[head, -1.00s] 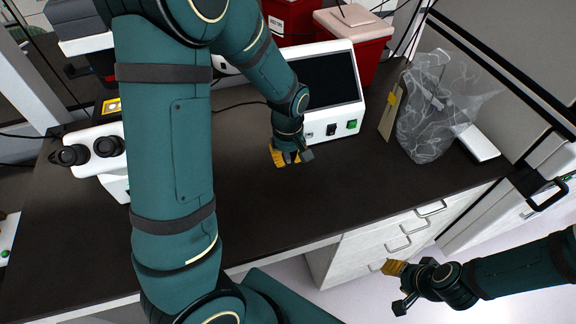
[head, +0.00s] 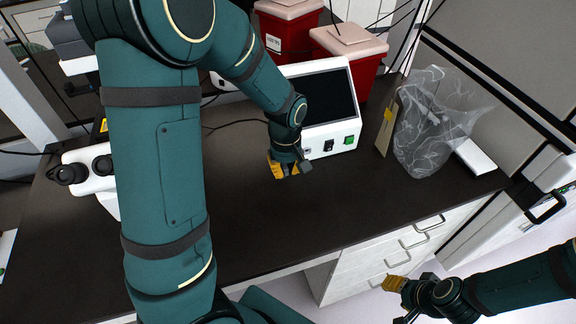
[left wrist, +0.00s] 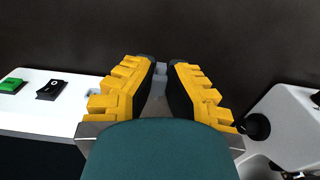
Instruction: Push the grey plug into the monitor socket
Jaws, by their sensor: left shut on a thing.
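The monitor (head: 325,98) is a white box with a dark screen, standing on the dark bench. Its front panel has a green button and a black switch. My left gripper (head: 287,171) is just left of the panel's lower left end, close to it. In the left wrist view, its yellow fingers (left wrist: 163,78) are shut on the grey plug (left wrist: 161,69), mostly hidden between the dark pads. I cannot clearly make out the socket or whether the plug touches it. My right gripper (head: 394,298) is at the lower right, off the bench front, its jaw opening unclear.
Red bins (head: 350,45) stand behind the monitor. A clear bag (head: 432,125) and a brown board (head: 387,125) are to its right. A white microscope-like device (head: 85,168) stands at left. A dark cable runs behind my left arm. The bench front is clear.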

